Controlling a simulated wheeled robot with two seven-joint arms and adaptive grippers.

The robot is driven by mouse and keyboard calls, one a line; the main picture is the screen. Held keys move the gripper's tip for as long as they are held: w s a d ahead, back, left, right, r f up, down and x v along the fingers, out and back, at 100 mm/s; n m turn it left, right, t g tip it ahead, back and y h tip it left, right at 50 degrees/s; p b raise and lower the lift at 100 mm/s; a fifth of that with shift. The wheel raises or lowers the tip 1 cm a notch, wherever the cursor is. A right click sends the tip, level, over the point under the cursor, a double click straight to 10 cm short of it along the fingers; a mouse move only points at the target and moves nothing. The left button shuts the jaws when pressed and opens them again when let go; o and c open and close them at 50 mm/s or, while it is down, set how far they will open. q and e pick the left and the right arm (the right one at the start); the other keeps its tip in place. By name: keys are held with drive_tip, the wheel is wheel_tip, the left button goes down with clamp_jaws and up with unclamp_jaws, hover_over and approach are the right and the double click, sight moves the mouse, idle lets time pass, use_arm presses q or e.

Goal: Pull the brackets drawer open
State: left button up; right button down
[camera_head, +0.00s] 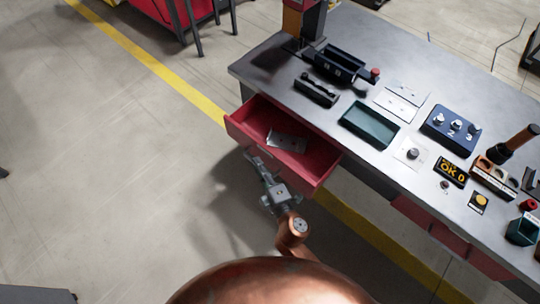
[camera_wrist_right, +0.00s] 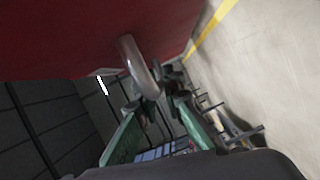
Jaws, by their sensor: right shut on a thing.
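The red drawer (camera_head: 318,159) stands pulled out from under the grey workbench (camera_head: 262,68), and its inside shows in the head view. A flat grey metal piece (camera_head: 287,141) lies in it. In the right wrist view the red drawer front (camera_wrist_right: 70,35) fills the top left, with a curved metal handle (camera_wrist_right: 138,66) on it. My right gripper (camera_head: 256,157) is at the drawer's front in the head view. In the wrist view its green fingers (camera_wrist_right: 155,115) are at the handle's end and shut on it. My left gripper is not in view.
Other red drawer fronts (camera_head: 432,222) under the bench are closed. The floor in front is clear, with a yellow line (camera_head: 150,65).

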drive_tip(key=shift+s+a, duration=0.5)
drive_tip(key=shift+s, duration=0.1)
drive_tip(key=shift+f, duration=0.1)
drive_tip(key=c, duration=2)
unclamp_jaws()
drive_tip(key=shift+c, duration=0.2)
drive_tip(key=v, duration=1.2)
